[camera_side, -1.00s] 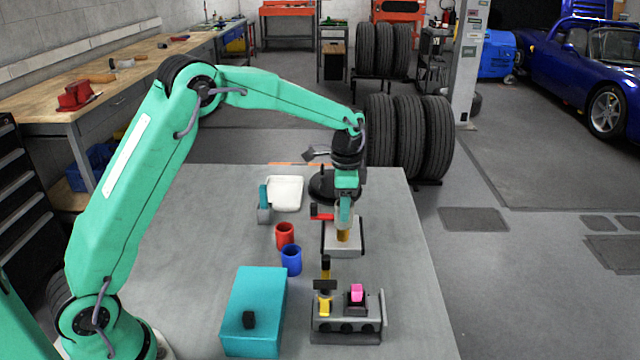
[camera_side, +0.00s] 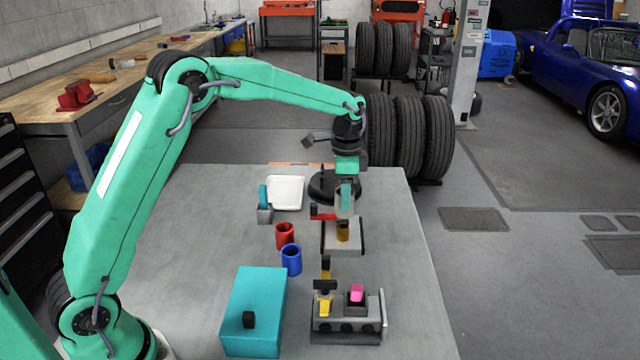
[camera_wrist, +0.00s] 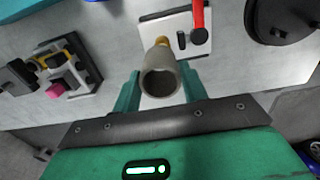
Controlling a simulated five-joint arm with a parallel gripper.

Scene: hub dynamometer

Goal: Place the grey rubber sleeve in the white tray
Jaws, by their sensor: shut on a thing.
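My gripper (camera_side: 346,196) is shut on the grey rubber sleeve (camera_wrist: 160,80), an open-ended tube held between the two green fingers in the wrist view. In the side view the sleeve (camera_side: 345,208) is partly covered by a finger and sits just above a brass-coloured post (camera_side: 343,231). The post stands on a light grey plate (camera_side: 344,249) with a red lever (camera_side: 323,214). I cannot tell whether the sleeve's lower end is fully clear of the post. The white tray (camera_side: 285,192) lies empty on the table, left of my gripper.
A black round disc-like base (camera_side: 325,187) is beside the gripper, behind the plate. A small grey block with a teal upright (camera_side: 264,213) stands by the tray's front left. Red (camera_side: 285,234) and blue (camera_side: 292,260) cups, a teal box (camera_side: 253,312) and a grey fixture (camera_side: 347,326) stand nearer.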

